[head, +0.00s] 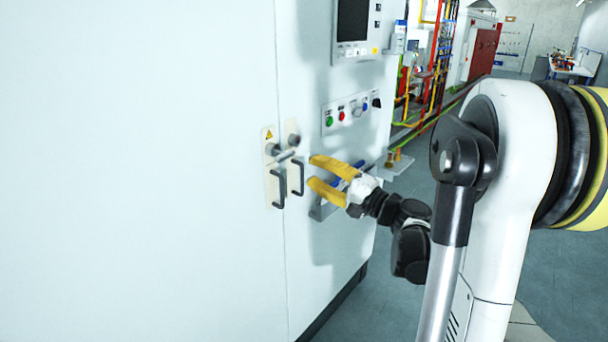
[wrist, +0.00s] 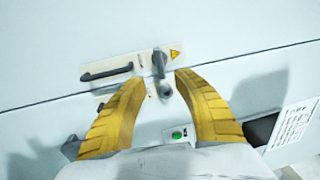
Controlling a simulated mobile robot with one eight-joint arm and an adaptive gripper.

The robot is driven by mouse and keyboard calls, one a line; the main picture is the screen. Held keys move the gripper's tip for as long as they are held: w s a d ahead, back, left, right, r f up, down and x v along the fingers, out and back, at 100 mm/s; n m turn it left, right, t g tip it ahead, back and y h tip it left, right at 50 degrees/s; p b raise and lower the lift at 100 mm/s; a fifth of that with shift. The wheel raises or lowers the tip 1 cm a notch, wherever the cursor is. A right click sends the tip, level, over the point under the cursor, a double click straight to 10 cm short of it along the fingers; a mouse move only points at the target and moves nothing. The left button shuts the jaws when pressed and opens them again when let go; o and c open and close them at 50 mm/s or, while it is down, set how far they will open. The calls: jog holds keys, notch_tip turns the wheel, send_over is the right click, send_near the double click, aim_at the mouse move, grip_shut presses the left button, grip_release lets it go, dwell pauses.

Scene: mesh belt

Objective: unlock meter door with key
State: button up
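The pale cabinet door (head: 190,90) meets a second panel at a vertical seam. A grey lever-like piece (head: 286,155) sticks out from a mounting plate with a warning triangle; it also shows in the wrist view (wrist: 158,64). A round grey piece (wrist: 165,91) sits beside it. I cannot tell whether either is the key or the lock. My gripper (head: 311,172) is open and empty, to the right of the lever and in front of the cabinet. In the wrist view its yellow fingers (wrist: 160,78) stand apart, with the round piece showing between them.
Two black pull handles, the left (head: 279,188) and the right (head: 299,177), flank the seam below the lever. A button panel (head: 350,111) and a screen (head: 353,20) are on the right panel.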

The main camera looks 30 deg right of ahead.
aim_at(287, 157)
jog(key=shift+p+x, duration=0.4)
jog(key=shift+x, duration=4.3)
grip_shut()
